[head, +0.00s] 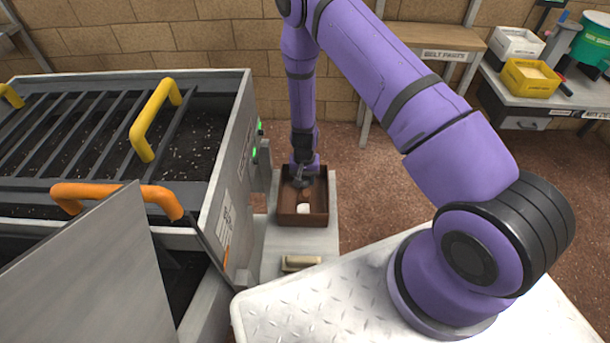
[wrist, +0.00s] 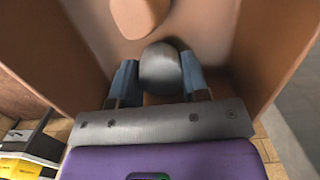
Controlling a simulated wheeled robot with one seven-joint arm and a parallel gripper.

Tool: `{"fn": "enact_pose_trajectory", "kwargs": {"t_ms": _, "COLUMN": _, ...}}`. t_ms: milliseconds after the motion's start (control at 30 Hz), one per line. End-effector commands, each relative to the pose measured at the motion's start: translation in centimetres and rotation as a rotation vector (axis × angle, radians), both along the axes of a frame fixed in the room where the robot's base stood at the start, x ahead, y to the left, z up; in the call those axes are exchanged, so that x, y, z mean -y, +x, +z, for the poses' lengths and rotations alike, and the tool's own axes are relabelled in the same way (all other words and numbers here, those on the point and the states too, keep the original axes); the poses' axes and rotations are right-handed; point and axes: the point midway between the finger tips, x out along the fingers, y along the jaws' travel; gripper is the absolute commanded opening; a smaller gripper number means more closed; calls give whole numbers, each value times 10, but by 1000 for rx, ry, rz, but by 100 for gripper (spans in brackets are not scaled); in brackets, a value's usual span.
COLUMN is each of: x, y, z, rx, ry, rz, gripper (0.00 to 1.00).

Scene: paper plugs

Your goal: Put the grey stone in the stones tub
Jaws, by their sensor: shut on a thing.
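My gripper (head: 301,180) reaches down into a brown open box (head: 282,215) on a grey stand beside the large machine. In the wrist view its two blue-grey fingers stand on either side of the grey stone (wrist: 160,68) and are shut on it. The brown walls of the box (wrist: 95,45) surround the stone there. I cannot tell whether the stone touches the box floor. In the head view my gripper hides the stone. I cannot read a label that marks the stones tub.
A tan lump (wrist: 138,15) lies beyond the grey stone, and a white piece (head: 303,208) lies in the box's near part. A yellow bin (head: 530,78) and a white bin (head: 516,44) stand on the right bench. The grated machine (head: 228,150) rises close on the left.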

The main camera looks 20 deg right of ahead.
Motion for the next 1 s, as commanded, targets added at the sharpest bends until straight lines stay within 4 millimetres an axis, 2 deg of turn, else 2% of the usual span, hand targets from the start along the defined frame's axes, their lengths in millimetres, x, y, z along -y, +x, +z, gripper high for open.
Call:
{"fn": "enact_pose_trajectory", "kwargs": {"t_ms": 433, "x": 0, "y": 1, "z": -5, "rx": 0, "ry": 0, "rz": 0, "gripper": 17}}
{"fn": "enact_pose_trajectory", "kwargs": {"t_ms": 467, "x": 0, "y": 1, "z": -5, "rx": 0, "ry": 0, "rz": 0, "gripper": 44}}
{"fn": "enact_pose_trajectory", "kwargs": {"t_ms": 567, "x": 0, "y": 1, "z": -5, "rx": 0, "ry": 0, "rz": 0, "gripper": 67}}
{"fn": "enact_pose_trajectory", "kwargs": {"t_ms": 600, "x": 0, "y": 1, "z": -5, "rx": 0, "ry": 0, "rz": 0, "gripper": 72}}
{"fn": "enact_pose_trajectory", "kwargs": {"t_ms": 867, "x": 0, "y": 1, "z": -4, "rx": 0, "ry": 0, "rz": 0, "gripper": 72}}
{"fn": "enact_pose_trajectory", "kwargs": {"t_ms": 1000, "x": 0, "y": 1, "z": 3, "rx": 2, "ry": -1, "rz": 0, "gripper": 72}}
